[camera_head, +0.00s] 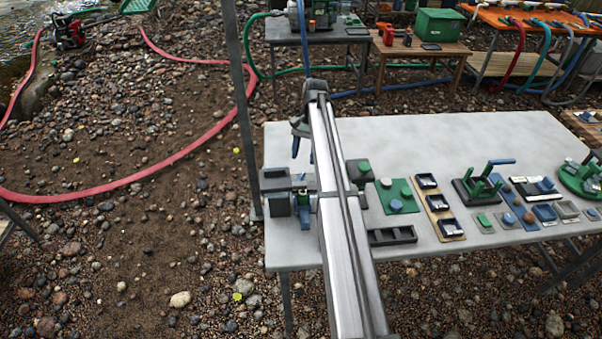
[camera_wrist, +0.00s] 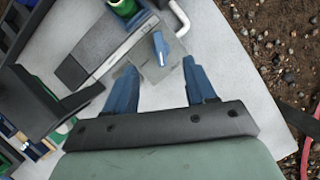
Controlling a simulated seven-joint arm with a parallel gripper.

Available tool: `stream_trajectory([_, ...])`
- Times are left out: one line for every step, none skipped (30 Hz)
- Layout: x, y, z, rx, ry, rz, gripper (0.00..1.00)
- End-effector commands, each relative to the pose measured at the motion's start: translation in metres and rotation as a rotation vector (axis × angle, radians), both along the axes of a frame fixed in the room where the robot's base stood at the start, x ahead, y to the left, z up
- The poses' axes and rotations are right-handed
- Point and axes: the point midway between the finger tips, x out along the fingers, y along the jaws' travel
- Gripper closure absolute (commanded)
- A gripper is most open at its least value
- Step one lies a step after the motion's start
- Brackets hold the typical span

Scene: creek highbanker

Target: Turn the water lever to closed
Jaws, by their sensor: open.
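A small blue lever (camera_wrist: 160,48) stands on a grey plate (camera_wrist: 150,68) in the wrist view. It lies just beyond my fingertips, roughly between their lines and apart from both. My gripper (camera_wrist: 160,78) is open and empty, with two blue fingers. In the head view my gripper (camera_head: 303,150) hangs, fingers down, over the left part of the pale table. A green and blue fitting (camera_head: 303,200) sits near the table's left front; I cannot tell if it includes the same lever. My arm hides part of this area. No open or closed marking is readable.
The pale table (camera_head: 450,140) is clear behind the parts. A green plate with knobs (camera_head: 397,195), a wooden strip of trays (camera_head: 438,207) and a stand with green posts (camera_head: 480,188) lie to the right. In the wrist view a bent pale rod (camera_wrist: 181,18) stands near the lever.

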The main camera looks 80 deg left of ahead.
Motion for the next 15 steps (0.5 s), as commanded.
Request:
stream_trajectory([-0.002,-0.005,-0.009,0.0,-0.001,0.0,0.45])
stream_trajectory([-0.003,-0.007,-0.014,0.0,0.0,0.0,0.45])
stream_trajectory([-0.004,-0.009,-0.021,0.0,0.0,0.0,0.45])
stream_trajectory([-0.005,-0.011,-0.025,0.0,-0.001,0.0,0.45])
stream_trajectory([-0.006,-0.012,-0.03,-0.001,0.0,0.0,0.45])
stream_trajectory([-0.007,-0.014,-0.035,0.0,-0.001,0.0,0.45])
stream_trajectory([-0.008,-0.015,-0.039,0.0,0.0,0.0,0.45])
stream_trajectory([-0.009,-0.016,-0.042,0.001,0.0,0.0,0.45])
stream_trajectory([-0.01,-0.018,-0.047,0.001,0.0,0.0,0.45])
stream_trajectory([-0.01,-0.019,-0.05,0.001,0.0,0.0,0.45])
stream_trajectory([-0.011,-0.02,-0.053,0.001,0.0,0.0,0.45])
stream_trajectory([-0.012,-0.021,-0.056,0.0,0.0,0.0,0.45])
stream_trajectory([-0.012,-0.022,-0.059,0.0,0.0,0.0,0.45])
stream_trajectory([-0.012,-0.022,-0.06,0.0,0.0,0.0,0.45])
stream_trajectory([-0.013,-0.023,-0.062,0.001,0.0,0.0,0.45])
